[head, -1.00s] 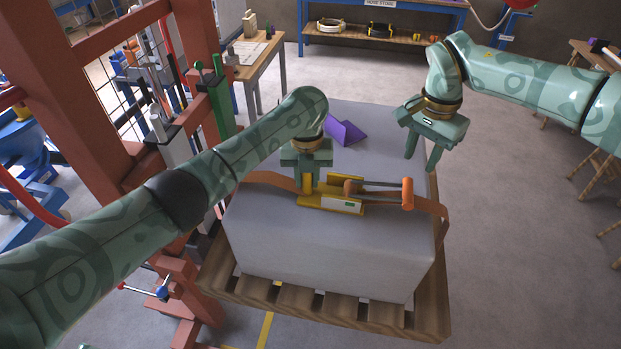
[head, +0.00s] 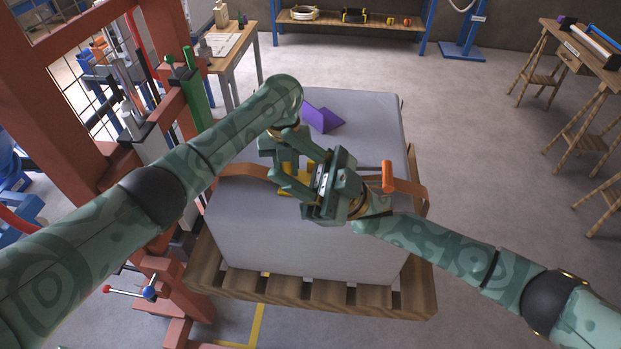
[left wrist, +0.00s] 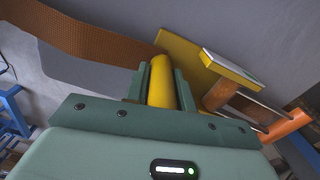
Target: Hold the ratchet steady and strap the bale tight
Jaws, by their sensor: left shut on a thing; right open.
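The grey bale (head: 300,240) sits on a wooden pallet (head: 300,289) with an orange strap (head: 243,170) across its top. The yellow ratchet (head: 284,190) lies on top, mostly hidden behind my grippers in the head view. Its orange-ended handle (head: 387,177) sticks out to the right and also shows in the left wrist view (left wrist: 288,126). My left gripper (left wrist: 161,82) is shut on the ratchet's yellow bar. My right gripper (head: 287,160) is open over the ratchet, its fingers pointing left close to the left gripper; contact cannot be told.
A purple folded piece (head: 322,117) lies on the bale's far part. A red frame (head: 85,135) with a green post stands close on the left. A wooden table (head: 232,45) and blue shelf (head: 350,28) are behind. The floor at right is clear up to wooden stools.

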